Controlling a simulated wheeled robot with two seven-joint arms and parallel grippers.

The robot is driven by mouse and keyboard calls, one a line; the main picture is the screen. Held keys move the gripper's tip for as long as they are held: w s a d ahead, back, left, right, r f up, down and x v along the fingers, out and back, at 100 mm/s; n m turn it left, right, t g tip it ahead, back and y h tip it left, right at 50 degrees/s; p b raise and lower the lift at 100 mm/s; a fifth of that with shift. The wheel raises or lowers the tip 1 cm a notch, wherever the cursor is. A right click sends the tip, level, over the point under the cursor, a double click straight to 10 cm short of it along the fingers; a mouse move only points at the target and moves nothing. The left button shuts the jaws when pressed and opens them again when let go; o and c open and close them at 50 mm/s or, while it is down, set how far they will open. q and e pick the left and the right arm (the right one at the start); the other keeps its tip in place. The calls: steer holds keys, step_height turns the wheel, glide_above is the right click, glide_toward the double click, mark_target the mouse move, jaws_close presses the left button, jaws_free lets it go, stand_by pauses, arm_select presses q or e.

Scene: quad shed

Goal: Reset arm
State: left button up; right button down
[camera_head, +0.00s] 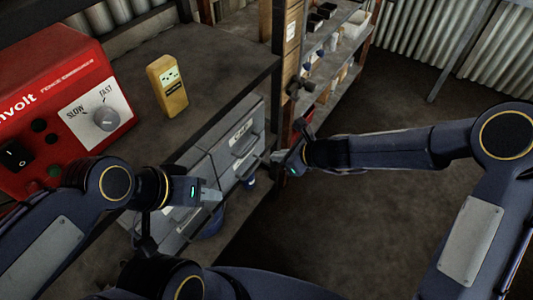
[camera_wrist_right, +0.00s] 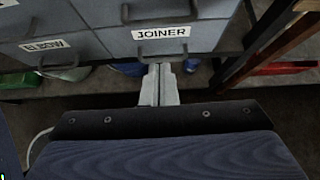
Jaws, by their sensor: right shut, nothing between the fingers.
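My right gripper (camera_head: 279,157) is in front of the grey drawers at the bench's right end, its fingers pointing left. In the right wrist view its fingers (camera_wrist_right: 159,86) are together and empty, just below the handle of the drawer labelled JOINER (camera_wrist_right: 180,40). I cannot tell whether they touch the drawer. My left gripper (camera_head: 210,195) is over the front of the bench, left of the right one, with its fingers pointing right. Its fingertips are small in the head view and I cannot tell whether they are apart.
A red energiser box (camera_head: 65,110) with a dial and a yellow device (camera_head: 167,86) stand on the dark bench (camera_head: 220,60). A drawer labelled ELBOW (camera_wrist_right: 45,50) is beside the JOINER one. Shelves (camera_head: 345,50) stand behind. The floor (camera_head: 340,230) at right is clear.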

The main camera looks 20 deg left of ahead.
steer(key=p+v, duration=0.1)
steer(key=v, duration=0.5)
steer(key=shift+d, duration=0.25)
steer(key=shift+r, duration=0.1)
steer(key=s+d+r+n+t+h+p, duration=0.1)
steer(key=s+d+r+n+p, duration=0.2)
steer(key=d+r+n, duration=0.4)
steer(key=s+d+r+n+p, duration=0.2)
steer(key=s+d+r+n, duration=0.15)
steer(key=d+r, duration=0.45)
steer(key=s+d+r+n+h+p, duration=0.2)
steer(key=s+d+n, duration=0.2)
steer(key=s, duration=0.3)
steer(key=s+d+r+n+t+h+p, duration=0.1)
steer(key=s+d+r+n+h+p, duration=0.1)
steer(key=s+d+n, duration=0.3)
steer(key=s+d+r+h, duration=0.1)
steer(key=s+d, duration=0.1)
steer(key=s, duration=0.1)
steer(key=shift+r+t, duration=0.2)
steer(key=shift+t, duration=0.1)
